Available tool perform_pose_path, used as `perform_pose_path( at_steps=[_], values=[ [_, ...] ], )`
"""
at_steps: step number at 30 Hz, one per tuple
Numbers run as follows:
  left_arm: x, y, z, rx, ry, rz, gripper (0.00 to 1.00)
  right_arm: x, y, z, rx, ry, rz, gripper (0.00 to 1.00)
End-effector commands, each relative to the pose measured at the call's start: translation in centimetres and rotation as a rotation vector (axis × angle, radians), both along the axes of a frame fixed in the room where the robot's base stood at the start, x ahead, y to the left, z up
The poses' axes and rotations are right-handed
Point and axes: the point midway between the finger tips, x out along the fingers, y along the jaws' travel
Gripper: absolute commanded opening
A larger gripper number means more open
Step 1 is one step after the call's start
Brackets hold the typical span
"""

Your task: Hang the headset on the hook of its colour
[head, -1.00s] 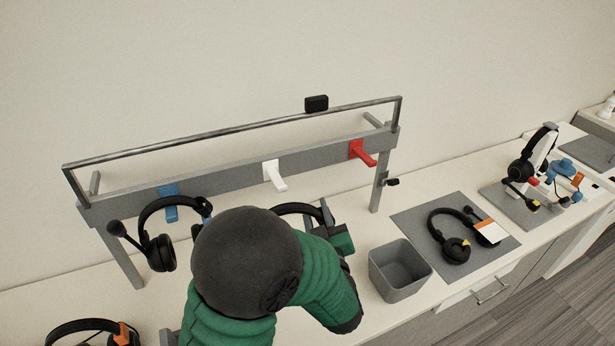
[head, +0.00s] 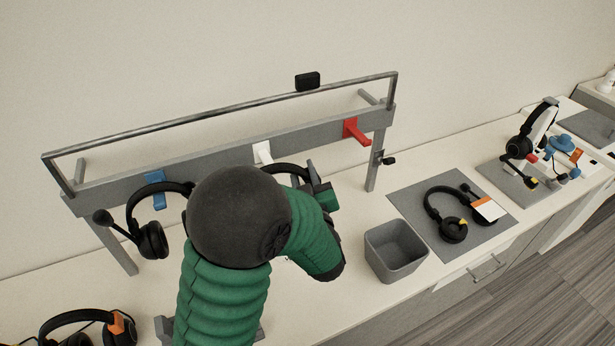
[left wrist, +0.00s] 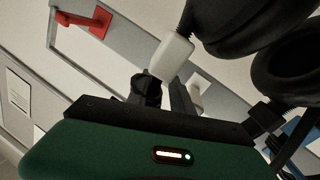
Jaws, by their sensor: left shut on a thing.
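My left gripper (head: 318,190) is shut on a black headset (head: 285,168), held in front of the rack just below the white hook (head: 263,153). My dark elbow hides most of this headset in the head view. In the left wrist view its dark ear cups (left wrist: 245,20) fill the top right, with a white block (left wrist: 170,58) on a black stem that seems part of it. I cannot tell whether the band touches the hook. The red hook (head: 357,130) is empty. A headset with a black microphone (head: 150,238) hangs at the blue hook (head: 155,186). My right gripper is not in view.
The grey rack (head: 215,155) has a top bar with a black box (head: 307,81). A grey bin (head: 395,250) stands right of it. A headset with an orange-white tag (head: 450,210) lies on a grey mat (head: 405,195). Another headset (head: 75,325) lies front left.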

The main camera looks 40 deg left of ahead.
Motion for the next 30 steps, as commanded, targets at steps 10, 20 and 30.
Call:
perform_pose_path(
  at_steps=[10, 20, 30],
  values=[
    [1.2, 2.3, -0.2, 0.001, -0.001, 0.003, 0.0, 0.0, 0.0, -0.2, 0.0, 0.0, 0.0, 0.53],
    [2.2, 4.4, -0.3, 0.0, -0.001, 0.001, 0.0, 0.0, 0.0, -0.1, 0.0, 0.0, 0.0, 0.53],
    [3.3, 6.3, -1.2, 0.001, -0.001, -0.001, 0.0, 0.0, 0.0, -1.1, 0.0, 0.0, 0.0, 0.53]
  ],
)
